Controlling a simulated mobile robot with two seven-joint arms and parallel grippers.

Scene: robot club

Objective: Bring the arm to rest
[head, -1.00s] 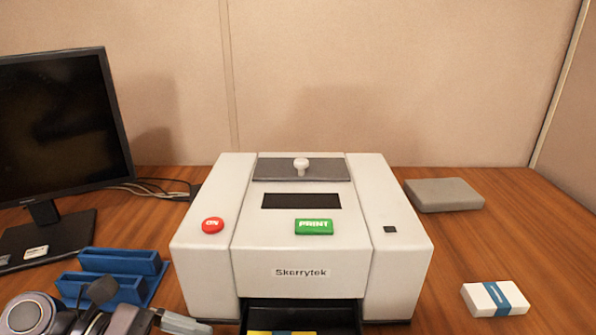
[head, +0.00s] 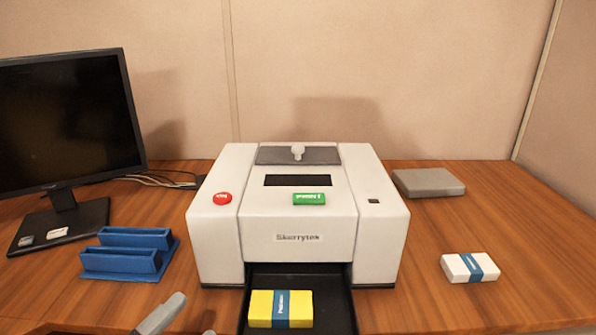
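Part of my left gripper (head: 172,318) shows at the bottom edge of the head view, left of the printer's open tray. The finger looks clear of the blue holder and the tray. My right gripper is out of view.
A white printer (head: 298,225) stands mid-desk, its black tray (head: 345,300) open with a yellow pack (head: 262,308) inside. A blue holder (head: 125,255) and monitor (head: 65,125) are left. A white pack (head: 456,268) and grey box (head: 430,182) are right.

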